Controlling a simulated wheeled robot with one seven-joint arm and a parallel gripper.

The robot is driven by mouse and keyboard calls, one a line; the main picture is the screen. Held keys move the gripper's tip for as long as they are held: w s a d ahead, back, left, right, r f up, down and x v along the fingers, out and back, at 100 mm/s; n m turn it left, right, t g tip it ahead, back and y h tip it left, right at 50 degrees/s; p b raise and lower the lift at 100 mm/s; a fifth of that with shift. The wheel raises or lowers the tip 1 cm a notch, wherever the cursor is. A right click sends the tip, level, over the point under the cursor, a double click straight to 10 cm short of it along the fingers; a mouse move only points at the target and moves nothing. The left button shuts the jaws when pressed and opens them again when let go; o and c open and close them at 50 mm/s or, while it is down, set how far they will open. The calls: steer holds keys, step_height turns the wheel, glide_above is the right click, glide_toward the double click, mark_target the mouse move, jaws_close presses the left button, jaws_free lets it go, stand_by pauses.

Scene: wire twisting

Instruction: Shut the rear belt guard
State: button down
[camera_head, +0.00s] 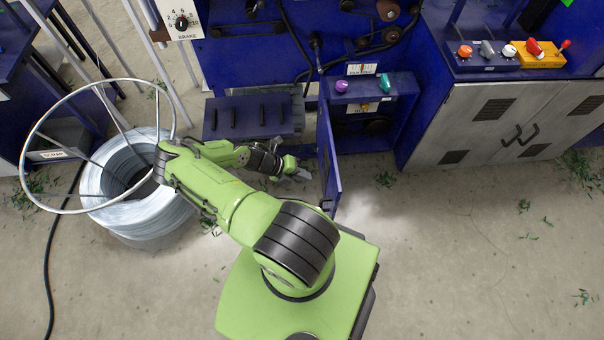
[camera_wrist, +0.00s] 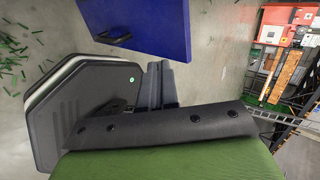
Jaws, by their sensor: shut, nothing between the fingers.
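The rear belt guard appears to be the blue door panel (camera_head: 328,158) that stands swung out from the blue machine, beside an open compartment (camera_head: 372,120). A small dark fitting shows at its lower outer end. In the wrist view the blue panel (camera_wrist: 150,22) fills the top, with a dark handle-like part (camera_wrist: 112,38) on its edge. My gripper (camera_head: 302,174) is low, just left of the panel. In the wrist view my gripper's fingers (camera_wrist: 160,82) are together and empty, below the panel in the picture. I cannot tell whether they touch it.
A wire coil (camera_head: 130,190) with a metal hoop (camera_head: 40,185) stands at left. A blue ledge with slots (camera_head: 252,117) is behind my arm. A grey cabinet (camera_head: 500,125) stands right, with control boxes (camera_head: 540,58) above. The floor right of the panel (camera_head: 460,230) is largely clear.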

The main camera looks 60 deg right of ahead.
mark_target(335, 182)
steer(key=s+d+f, duration=0.1)
steer(key=s, duration=0.1)
steer(key=s+d+f+b, duration=0.1)
steer(key=s+f, duration=0.1)
steer(key=s+d+f+b, duration=0.1)
steer(key=s+d, duration=0.1)
steer(key=s, duration=0.1)
steer(key=shift+f, duration=0.2)
steer(key=shift+s+d, duration=0.15)
steer(key=shift+r, duration=0.1)
